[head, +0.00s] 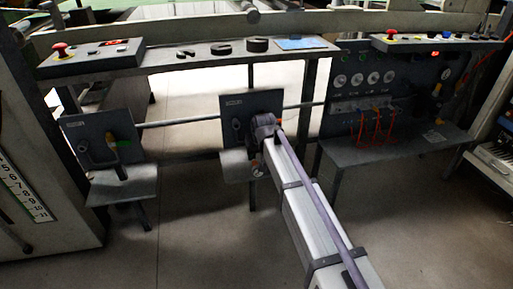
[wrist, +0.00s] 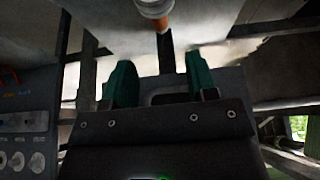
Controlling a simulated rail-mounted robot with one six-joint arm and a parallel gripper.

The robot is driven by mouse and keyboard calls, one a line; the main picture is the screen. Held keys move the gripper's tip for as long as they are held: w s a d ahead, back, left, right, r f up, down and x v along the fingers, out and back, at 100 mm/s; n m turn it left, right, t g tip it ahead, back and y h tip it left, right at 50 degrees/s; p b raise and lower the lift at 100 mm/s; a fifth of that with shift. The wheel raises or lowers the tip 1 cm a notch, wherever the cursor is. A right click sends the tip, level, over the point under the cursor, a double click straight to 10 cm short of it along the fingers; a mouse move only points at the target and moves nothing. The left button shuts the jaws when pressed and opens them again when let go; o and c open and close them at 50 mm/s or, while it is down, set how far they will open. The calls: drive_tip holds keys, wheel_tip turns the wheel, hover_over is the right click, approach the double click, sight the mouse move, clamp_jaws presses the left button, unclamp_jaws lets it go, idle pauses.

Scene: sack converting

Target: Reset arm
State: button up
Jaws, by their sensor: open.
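A left panel with a lever (head: 101,139) has a small shelf below it. A control board with gauges and orange cables (head: 373,95) stands right of my arm above a grey bench (head: 400,150). A shelf (head: 180,66) holds dark round parts and a blue sheet (head: 300,43).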

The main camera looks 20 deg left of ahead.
drive_tip(key=shift+s+d+r, duration=0.1)
drive_tip(key=shift+s+r, duration=0.05)
drive_tip(key=shift+r, duration=0.05)
idle(0.5)
drive_tip(key=s+d+r+m+g+h+p, duration=0.1)
drive_tip(key=s+d+r+m+p, duration=0.15)
drive_tip(key=s+d, duration=0.85)
drive_tip(key=s+d+r+m+g+h+p, duration=0.1)
drive_tip(key=s+d+r+m+g+p, duration=0.3)
drive_tip(key=d, duration=1.3)
drive_tip(key=s+d+r+t+h+p, duration=0.1)
drive_tip(key=s+d+p, duration=0.1)
drive_tip(key=s+d, duration=1)
drive_tip(key=w+d+r+p, duration=0.1)
drive_tip(key=r+p, duration=1.7)
drive_tip(key=w+d+r+p, duration=0.1)
drive_tip(key=w+r+p, duration=0.1)
drive_tip(key=r+p, duration=1.7)
drive_tip(key=shift+w+d+r, duration=0.15)
drive_tip(key=shift+d+r, duration=0.05)
drive_tip(key=shift+f, duration=0.1)
